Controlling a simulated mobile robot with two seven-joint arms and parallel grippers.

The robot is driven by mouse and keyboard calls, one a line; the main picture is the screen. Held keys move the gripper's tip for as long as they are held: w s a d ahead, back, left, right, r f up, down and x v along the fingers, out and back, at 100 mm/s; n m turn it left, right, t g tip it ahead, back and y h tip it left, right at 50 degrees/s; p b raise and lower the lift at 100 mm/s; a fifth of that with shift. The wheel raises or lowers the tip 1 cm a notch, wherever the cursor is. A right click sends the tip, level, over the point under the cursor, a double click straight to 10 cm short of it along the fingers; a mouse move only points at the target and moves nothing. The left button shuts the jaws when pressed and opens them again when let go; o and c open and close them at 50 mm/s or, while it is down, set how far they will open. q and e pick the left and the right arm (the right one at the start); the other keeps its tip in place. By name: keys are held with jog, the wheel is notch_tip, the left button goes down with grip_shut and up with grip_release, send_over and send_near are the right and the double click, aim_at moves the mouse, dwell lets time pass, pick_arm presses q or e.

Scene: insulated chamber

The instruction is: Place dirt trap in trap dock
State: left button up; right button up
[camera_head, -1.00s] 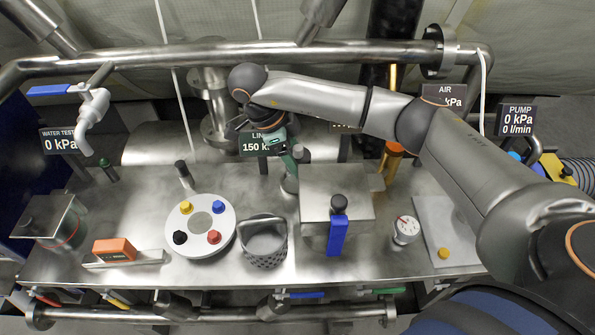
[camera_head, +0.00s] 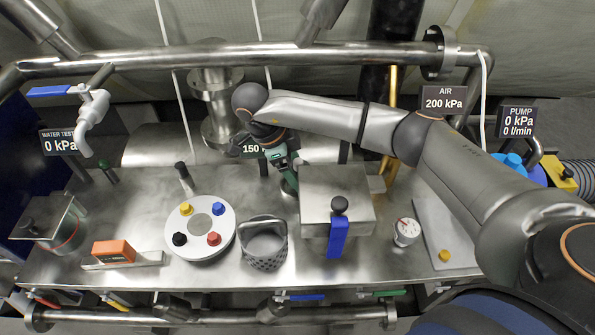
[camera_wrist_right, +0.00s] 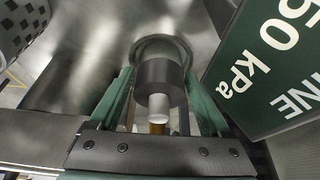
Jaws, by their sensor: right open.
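A grey perforated basket with a hoop handle (camera_head: 263,247), perhaps the dirt trap, stands upright on the steel bench in the head view. I cannot tell which fitting is the trap dock. My right gripper (camera_head: 284,168) is above the bench, behind and right of the basket, near the LINE sign. In the right wrist view, its green fingers (camera_wrist_right: 160,105) are open on either side of a dark cylinder with a pale tip (camera_wrist_right: 158,85), which sits in front of a round metal ring (camera_wrist_right: 160,48). Contact with it is unclear. My left gripper is not in view.
A steel box with a blue-handled lever (camera_head: 337,205) stands right of the basket. A white disc with coloured knobs (camera_head: 200,228) is at left. The green LINE sign (camera_wrist_right: 275,60) is close beside the gripper. A pipe (camera_head: 300,52) crosses behind.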

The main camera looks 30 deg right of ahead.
jog(key=p+v, duration=0.1)
jog(key=v, duration=1.1)
